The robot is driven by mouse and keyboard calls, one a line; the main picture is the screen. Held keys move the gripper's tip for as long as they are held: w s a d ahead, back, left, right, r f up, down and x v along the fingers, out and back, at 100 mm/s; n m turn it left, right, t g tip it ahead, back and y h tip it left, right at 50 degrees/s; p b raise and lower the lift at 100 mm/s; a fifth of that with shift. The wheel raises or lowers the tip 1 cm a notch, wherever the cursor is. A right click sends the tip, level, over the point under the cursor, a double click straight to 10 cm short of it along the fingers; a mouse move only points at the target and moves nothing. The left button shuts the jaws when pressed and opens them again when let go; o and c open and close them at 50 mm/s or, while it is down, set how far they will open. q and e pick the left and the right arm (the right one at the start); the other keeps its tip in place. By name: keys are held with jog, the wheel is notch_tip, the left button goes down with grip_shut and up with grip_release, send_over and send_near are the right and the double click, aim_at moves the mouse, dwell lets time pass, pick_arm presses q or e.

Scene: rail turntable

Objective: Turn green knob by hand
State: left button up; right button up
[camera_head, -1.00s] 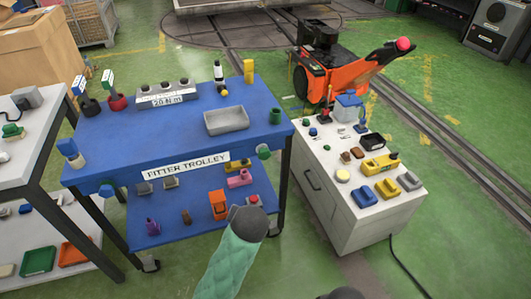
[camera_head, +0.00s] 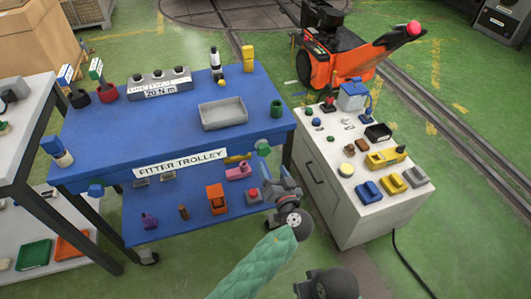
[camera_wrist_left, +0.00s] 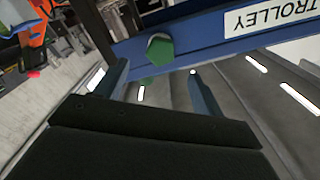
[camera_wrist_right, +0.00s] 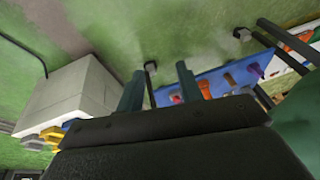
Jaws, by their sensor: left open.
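The green knob (camera_head: 263,147) sits at the right end of the blue fitter trolley's front edge. In the left wrist view the green knob (camera_wrist_left: 160,57) shows faceted sides and lies ahead, between the lines of my two fingers. My left gripper (camera_head: 284,172) is open and empty, just below and right of the knob, apart from it as far as I can see. Its fingers (camera_wrist_left: 157,70) stand wide apart in the left wrist view. My right gripper (camera_wrist_right: 160,70) is open and empty, away from the knob; part of that arm shows at the head view's bottom edge.
The trolley (camera_head: 90,140) carries a grey tray (camera_head: 223,115), a green cup (camera_head: 276,108) and a lower shelf with several small parts. A blue knob (camera_head: 96,190) is on its front edge at left. A white cabinet (camera_head: 345,200) with several items stands close on the right.

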aim_at(265, 153)
pick_arm(q)
jog(key=p+x, duration=0.2)
jog(key=x, duration=0.4)
jog(key=shift+r, duration=0.1)
jog(key=shift+x, duration=0.85)
pick_arm(e)
jog(key=shift+g+h, duration=0.4)
jog(key=shift+h, duration=0.1)
jog(key=d+r, duration=0.1)
jog(key=s+d+r, duration=0.1)
jog(key=d+r, duration=0.1)
jog(key=shift+s+r, duration=0.25)
jog(key=shift+r, duration=0.05)
pick_arm(q)
jog(key=c, duration=1)
